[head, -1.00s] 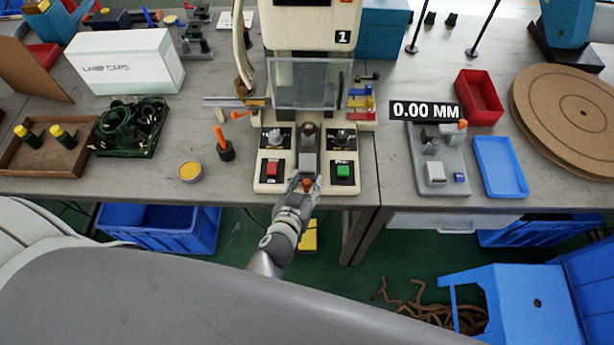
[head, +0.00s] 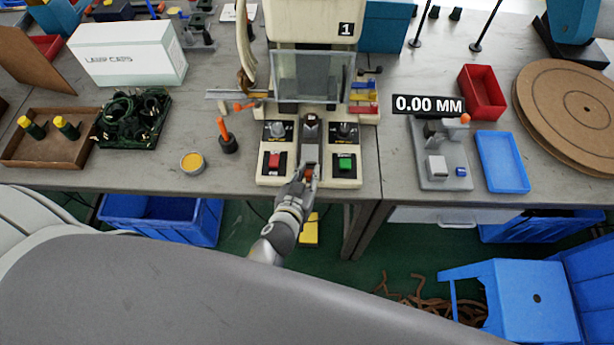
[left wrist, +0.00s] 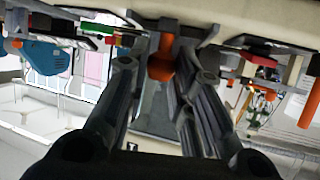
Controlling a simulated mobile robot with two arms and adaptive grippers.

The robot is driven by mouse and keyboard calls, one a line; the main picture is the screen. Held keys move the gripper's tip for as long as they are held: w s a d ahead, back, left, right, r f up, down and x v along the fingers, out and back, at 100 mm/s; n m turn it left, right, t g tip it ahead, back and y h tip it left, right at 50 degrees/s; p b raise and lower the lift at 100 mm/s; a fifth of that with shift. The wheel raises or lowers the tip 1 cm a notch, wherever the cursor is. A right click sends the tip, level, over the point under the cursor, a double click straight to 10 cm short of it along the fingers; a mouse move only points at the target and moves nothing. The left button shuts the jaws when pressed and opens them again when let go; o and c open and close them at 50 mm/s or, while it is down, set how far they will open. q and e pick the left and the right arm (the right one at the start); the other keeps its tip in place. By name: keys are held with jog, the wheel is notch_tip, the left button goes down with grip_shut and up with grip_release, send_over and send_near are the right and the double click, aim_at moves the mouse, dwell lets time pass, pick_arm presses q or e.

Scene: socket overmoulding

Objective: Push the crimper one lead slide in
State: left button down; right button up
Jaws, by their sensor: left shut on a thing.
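The crimper (head: 265,150) is the cream press on the table, with a "1" label, a clear guard, a red button on the left and a green button on the right. Its grey lead slide (head: 311,152) runs down the middle of the base between the buttons. An orange knob (left wrist: 161,66) is at the slide's front end. My left gripper (head: 306,172) is at the front of the base and shut on this knob; the left wrist view shows the knob between the fingers. The fingers partly hide it in the head view. My right gripper is out of view.
To the left are an orange-tipped post (head: 226,138), a yellow-topped tin (head: 192,163) and a green tangle tray (head: 133,120). To the right are a gauge fixture (head: 445,180) with a "0.00 MM" display, a blue tray (head: 502,162) and a red bin (head: 483,92).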

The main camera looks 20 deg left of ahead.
aim_at(309, 149)
pick_arm(q)
jog(key=w, duration=0.3)
jog(key=w+a, duration=0.1)
jog(key=w, duration=0.2)
jog(key=w+a, duration=0.1)
jog(key=w, duration=0.2)
jog(key=shift+a, duration=0.25)
jog(key=shift+w+a, duration=0.1)
jog(key=shift+r, duration=0.15)
jog(key=c, duration=1.5)
grip_release()
jog(key=shift+w, duration=0.1)
jog(key=shift+o, duration=1.2)
jog(key=shift+w, duration=0.15)
jog(key=shift+f, duration=0.2)
jog(key=shift+r, duration=0.1)
